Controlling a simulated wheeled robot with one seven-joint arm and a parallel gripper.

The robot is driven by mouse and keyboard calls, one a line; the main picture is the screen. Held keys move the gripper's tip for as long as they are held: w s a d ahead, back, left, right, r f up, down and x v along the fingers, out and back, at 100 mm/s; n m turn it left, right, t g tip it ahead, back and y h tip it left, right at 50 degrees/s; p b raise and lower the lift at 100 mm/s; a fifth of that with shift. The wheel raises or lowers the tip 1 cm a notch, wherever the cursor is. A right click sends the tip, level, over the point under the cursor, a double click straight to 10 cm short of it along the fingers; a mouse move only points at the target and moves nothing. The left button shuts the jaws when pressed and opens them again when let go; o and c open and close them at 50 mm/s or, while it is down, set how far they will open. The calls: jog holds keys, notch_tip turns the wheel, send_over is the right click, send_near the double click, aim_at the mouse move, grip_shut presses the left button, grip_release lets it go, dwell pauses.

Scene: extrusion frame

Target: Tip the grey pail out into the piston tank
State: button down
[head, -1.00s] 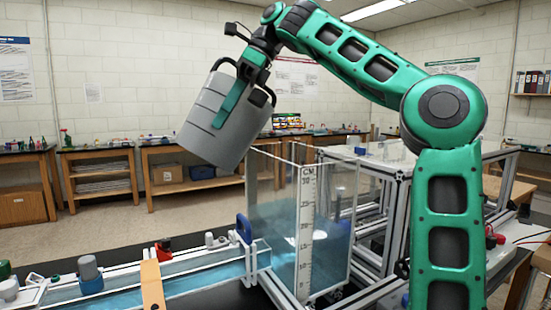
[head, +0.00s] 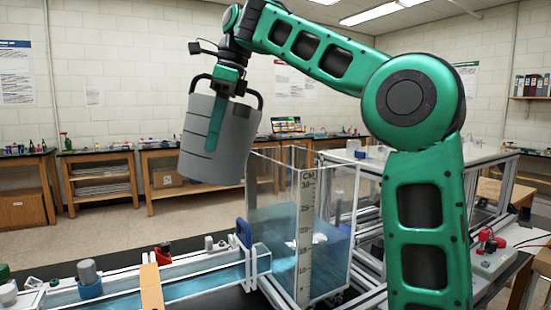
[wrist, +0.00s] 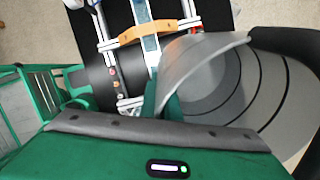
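The grey pail (head: 235,140), marked with dark lines, hangs in the air just left of and above the piston tank. It is nearly upright, with a slight tilt. My gripper (head: 214,125) is shut on the pail's wall, with a green finger down the outside. In the wrist view the fingers (wrist: 163,100) straddle the wall of the pail (wrist: 210,62); I cannot tell whether liquid is inside. The clear piston tank (head: 270,195) stands on the bench with a centimetre scale on its corner and blue water (head: 335,255) in its lower part. White patches show on the water.
A long clear channel (head: 205,270) of blue water with an orange block (head: 152,287) across it runs left from the tank. A blue clamp (head: 244,231) sits at their junction. Metal extrusion framing (head: 370,240) stands to the tank's right. Air left of the pail is free.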

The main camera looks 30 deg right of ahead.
aim_at(211, 163)
jog(key=shift+a+f+h, duration=0.25)
jog(key=shift+f+h, duration=0.35)
jog(key=shift+f, duration=0.15)
jog(key=shift+s+f+b, duration=0.1)
jog(key=shift+f+b, duration=0.05)
jog(key=shift+b, duration=0.15)
jog(key=shift+a+f+h, duration=0.1)
jog(key=shift+f+h, duration=0.2)
jog(key=shift+h, duration=0.1)
jog(key=shift+f+b, duration=0.25)
jog(key=shift+b, duration=0.2)
jog(key=shift+f+h, duration=0.3)
jog(key=shift+h, duration=0.1)
jog(key=shift+f+h+b, duration=0.3)
jog(key=shift+b, duration=0.05)
